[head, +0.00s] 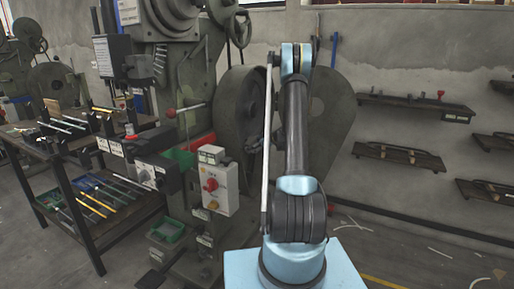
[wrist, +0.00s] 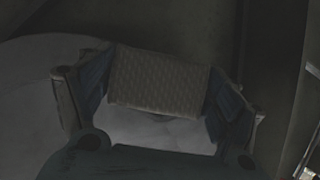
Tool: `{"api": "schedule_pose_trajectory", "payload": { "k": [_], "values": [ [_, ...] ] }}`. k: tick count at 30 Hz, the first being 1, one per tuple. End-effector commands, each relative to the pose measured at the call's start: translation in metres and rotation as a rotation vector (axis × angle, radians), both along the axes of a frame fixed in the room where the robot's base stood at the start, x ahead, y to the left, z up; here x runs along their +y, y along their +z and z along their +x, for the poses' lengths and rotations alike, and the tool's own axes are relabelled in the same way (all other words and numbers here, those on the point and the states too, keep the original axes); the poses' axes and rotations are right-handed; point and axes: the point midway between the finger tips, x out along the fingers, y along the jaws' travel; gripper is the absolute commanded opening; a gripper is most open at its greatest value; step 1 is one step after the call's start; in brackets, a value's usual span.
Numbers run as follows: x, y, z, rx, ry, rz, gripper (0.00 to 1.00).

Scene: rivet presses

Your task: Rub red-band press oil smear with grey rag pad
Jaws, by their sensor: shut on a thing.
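In the wrist view my gripper (wrist: 160,102) is shut on a grey textured rag pad (wrist: 158,80), which sits between its two fingers. The surface beyond the pad is dark and dim. A pale patch shows below and to the left of the pad, but I cannot tell if it is the oil smear. In the head view a large dark green press (head: 195,75) stands left of my arm, with a red band (head: 202,143) low on its body. My arm rises in front of the press's wheels, and my gripper is hidden there. I cannot tell if the pad touches the press.
A control box with a red knob (head: 216,188) stands at the press's front. A tool table (head: 75,165) is at the left, with a green tray (head: 166,230) low beside it. Wall shelves (head: 415,106) hang at the right. The floor at the lower right is mostly open.

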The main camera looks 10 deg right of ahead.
Motion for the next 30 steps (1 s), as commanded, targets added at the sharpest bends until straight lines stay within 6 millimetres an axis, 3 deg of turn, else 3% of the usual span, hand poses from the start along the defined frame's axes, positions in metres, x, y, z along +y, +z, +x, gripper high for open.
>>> {"api": "schedule_pose_trajectory", "payload": {
  "k": [30],
  "values": [
    [0.033,0.001,-0.044,-0.001,-0.001,0.0,0.55]
  ]
}}
